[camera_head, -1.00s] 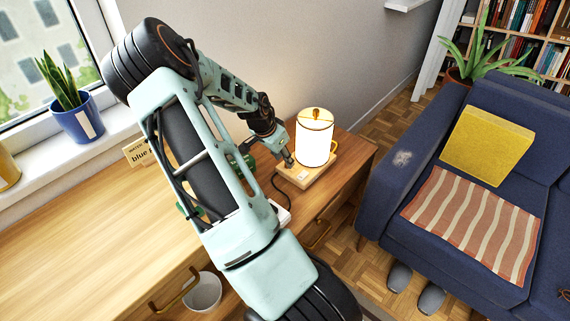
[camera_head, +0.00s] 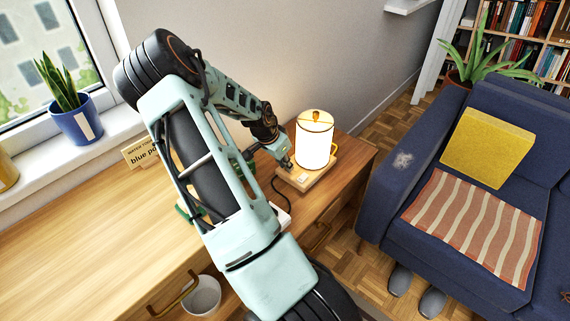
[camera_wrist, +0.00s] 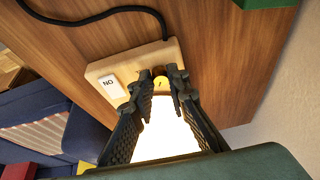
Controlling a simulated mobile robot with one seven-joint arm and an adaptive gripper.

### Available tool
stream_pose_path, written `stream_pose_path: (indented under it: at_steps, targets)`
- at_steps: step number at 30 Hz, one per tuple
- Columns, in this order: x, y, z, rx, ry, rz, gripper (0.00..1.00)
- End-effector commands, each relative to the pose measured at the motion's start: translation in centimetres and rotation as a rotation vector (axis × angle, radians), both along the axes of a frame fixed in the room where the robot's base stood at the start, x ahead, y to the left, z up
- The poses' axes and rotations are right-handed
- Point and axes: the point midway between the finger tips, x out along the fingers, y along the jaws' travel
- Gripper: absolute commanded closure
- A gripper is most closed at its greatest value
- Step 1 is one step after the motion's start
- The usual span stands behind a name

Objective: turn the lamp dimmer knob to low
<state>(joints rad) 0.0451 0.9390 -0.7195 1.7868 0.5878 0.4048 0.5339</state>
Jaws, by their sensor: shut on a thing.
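The lamp (camera_head: 314,140) glows with a white shade on a wooden base (camera_head: 322,176) at the far right end of the desk. In the wrist view, its wooden base (camera_wrist: 176,52) carries a round brass dimmer knob (camera_wrist: 160,83) with a small dark mark. My gripper (camera_wrist: 160,88) reaches down over the base, with its two dark fingertips on either side of the knob, shut on it. In the head view my gripper (camera_head: 286,162) is beside the lamp, and the knob is too small to tell there. The bright shade shows between my fingers in the wrist view.
A white switch marked "ON" (camera_wrist: 110,86) sits beside the knob. A black cord (camera_wrist: 95,16) leaves the base. The desk's left part (camera_head: 90,235) is clear. A blue sofa (camera_head: 405,205) stands to the right, and a blue plant pot (camera_head: 78,122) is on the windowsill.

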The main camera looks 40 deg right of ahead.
Motion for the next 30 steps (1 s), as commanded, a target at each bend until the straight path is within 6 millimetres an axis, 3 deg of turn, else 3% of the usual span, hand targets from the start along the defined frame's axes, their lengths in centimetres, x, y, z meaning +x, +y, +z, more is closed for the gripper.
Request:
stream_pose_path:
  at_steps: [8,30]
  targets:
    - [-0.12,-0.04,-0.15,0.001,-0.002,0.059,1.0]
    - [-0.56,-0.29,-0.16,-0.002,-0.002,0.488,1.0]
